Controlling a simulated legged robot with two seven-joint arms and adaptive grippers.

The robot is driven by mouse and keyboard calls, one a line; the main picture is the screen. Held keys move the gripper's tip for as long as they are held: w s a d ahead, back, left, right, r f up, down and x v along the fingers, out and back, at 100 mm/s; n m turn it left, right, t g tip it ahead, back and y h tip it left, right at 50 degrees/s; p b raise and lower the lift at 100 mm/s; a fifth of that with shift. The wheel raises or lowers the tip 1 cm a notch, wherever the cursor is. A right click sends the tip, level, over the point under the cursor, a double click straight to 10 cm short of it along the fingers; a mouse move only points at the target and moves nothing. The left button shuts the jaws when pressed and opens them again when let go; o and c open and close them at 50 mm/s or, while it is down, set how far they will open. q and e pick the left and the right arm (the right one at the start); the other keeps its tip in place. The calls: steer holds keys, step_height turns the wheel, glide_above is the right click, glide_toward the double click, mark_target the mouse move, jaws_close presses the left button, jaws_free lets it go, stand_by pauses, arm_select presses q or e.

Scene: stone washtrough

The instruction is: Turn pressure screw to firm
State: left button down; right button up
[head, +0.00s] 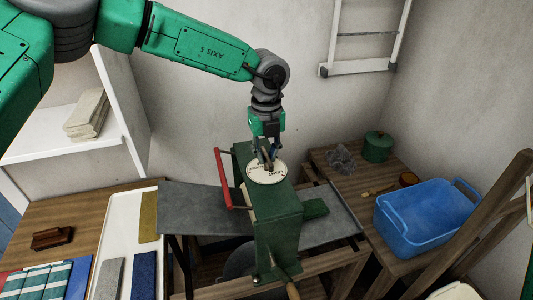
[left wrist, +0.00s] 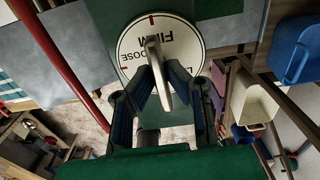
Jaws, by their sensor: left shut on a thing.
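The green mangle (head: 278,232) stands on a wooden frame with a red side handle (head: 222,178). On its top is a round white dial (head: 266,172) with black lettering and red marks; in the left wrist view the dial (left wrist: 133,42) shows FIRM and part of another word ending in OSE. The grey metal bar of the pressure screw (left wrist: 158,75) rises over the dial's middle. My left gripper (head: 266,158) comes down from above and is shut on this bar, one dark finger on each side in the left wrist view (left wrist: 160,88). My right gripper is not in view.
A white tray (head: 119,230) with folded cloths is at left. A grey board (head: 190,208) runs past the mangle; a wooden post leans at right.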

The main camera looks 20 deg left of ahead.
mark_target(267, 155)
arm_select(q)
steer(key=shift+s+f, duration=0.25)
steer(key=shift+s, duration=0.05)
steer(key=c, duration=1.6)
jaws_free()
steer(key=shift+d+r, duration=0.1)
steer(key=shift+r, duration=0.05)
steer(key=shift+w+r, duration=0.1)
steer(key=shift+w, duration=0.05)
steer(key=shift+r, duration=0.3)
step_height(267, 155, up, 11)
